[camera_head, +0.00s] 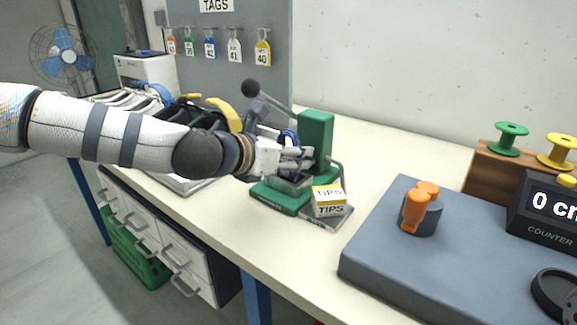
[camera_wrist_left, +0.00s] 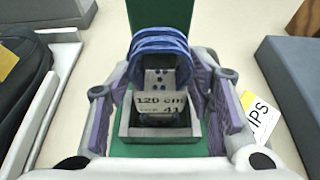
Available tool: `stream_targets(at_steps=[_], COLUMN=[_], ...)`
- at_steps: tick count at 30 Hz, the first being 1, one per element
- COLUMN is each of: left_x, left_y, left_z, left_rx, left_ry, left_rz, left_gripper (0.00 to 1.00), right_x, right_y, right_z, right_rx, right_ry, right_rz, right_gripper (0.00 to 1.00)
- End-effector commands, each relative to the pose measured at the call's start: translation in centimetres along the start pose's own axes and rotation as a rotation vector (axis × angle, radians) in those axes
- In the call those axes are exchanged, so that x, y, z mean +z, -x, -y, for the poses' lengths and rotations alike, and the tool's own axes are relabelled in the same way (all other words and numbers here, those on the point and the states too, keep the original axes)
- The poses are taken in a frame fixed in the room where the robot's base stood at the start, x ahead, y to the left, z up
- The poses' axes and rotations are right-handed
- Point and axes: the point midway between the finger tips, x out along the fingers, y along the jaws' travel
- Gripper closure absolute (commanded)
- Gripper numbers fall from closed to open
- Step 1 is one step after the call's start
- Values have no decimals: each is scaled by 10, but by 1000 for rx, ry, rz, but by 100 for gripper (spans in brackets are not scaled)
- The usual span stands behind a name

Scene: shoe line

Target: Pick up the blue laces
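The blue laces (camera_wrist_left: 160,48) are a looped coil in the left wrist view, just in front of the green upright of a press (camera_wrist_left: 160,14). A small grey tray (camera_wrist_left: 129,122) below them holds a tag reading 120 cm and 41. My left gripper (camera_wrist_left: 161,80) is open, with a purple-padded finger on each side of the laces and tag; whether the pads touch the laces is unclear. In the head view, my left gripper (camera_head: 290,158) is at the green press (camera_head: 316,138), and a bit of the blue laces (camera_head: 288,135) shows behind its fingers. My right gripper is not in view.
A TIPS box (camera_head: 329,201) stands close to the right of my left gripper. A raised grey platform (camera_head: 385,245) carries an orange-handled item (camera_head: 421,208) and a counter (camera_head: 545,208). A lever with a black knob (camera_head: 250,87) rises behind my wrist. Tags hang on the grey board (camera_head: 225,80).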

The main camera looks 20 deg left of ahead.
Motion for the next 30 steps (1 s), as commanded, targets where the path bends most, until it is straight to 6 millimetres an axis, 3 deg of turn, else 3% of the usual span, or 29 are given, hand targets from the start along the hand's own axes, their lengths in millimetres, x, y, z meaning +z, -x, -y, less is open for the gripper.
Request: stream_targets(at_steps=[1, 3, 13, 19, 26, 30], left_x=[0, 0, 3, 38, 84, 80], left_y=[0, 0, 1, 16, 94, 139], left_z=[0, 0, 0, 0, -1, -3], left_rx=[0, 0, 0, 2, 3, 3], left_ry=[0, 0, -1, -4, -9, -5], left_rz=[0, 0, 1, 12, 31, 26], left_gripper=[72, 83, 83, 83, 84, 84], right_x=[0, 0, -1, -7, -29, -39], right_y=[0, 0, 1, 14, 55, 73], right_z=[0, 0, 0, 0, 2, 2], right_rx=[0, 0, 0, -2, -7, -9], right_ry=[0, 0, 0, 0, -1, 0], right_rz=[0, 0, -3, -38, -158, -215], right_gripper=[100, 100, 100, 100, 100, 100])
